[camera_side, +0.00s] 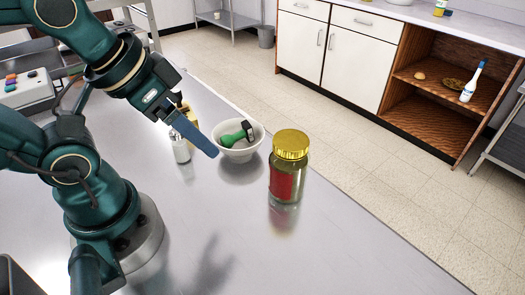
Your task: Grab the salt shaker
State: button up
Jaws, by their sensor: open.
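A small pale shaker (181,153), which looks like the salt shaker, stands upright on the grey metal table (330,250). It is left of the white bowl, and its upper part is close to my gripper. My gripper (198,140) is open and empty, reaching down from the upper left. One long blue finger shows clearly, between the shaker and the bowl in the picture; the other finger is hidden or hard to make out. I cannot tell whether the finger touches the shaker.
A white bowl (239,153) holding a green-handled tool (232,138) stands right of my gripper. A jar with a gold lid (290,143) stands farther right. A yellowish object (187,112) shows partly behind my gripper. The table's front area is clear. White cabinets (347,58) stand beyond.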

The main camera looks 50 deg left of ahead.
notch_tip(320, 180, up, 5)
jog(key=m+g+y, duration=0.5)
jog(key=m+y, duration=0.9)
jog(key=m, duration=0.5)
send_over(179, 139)
jog(key=shift+n, duration=0.3)
notch_tip(179, 139, down, 16)
jog(key=shift+d+r, duration=0.1)
jog(key=shift+d, duration=0.05)
jog(key=shift+a+f, duration=0.2)
jog(key=shift+f, duration=0.15)
jog(key=shift+h, duration=0.3)
jog(key=shift+x, duration=2.35)
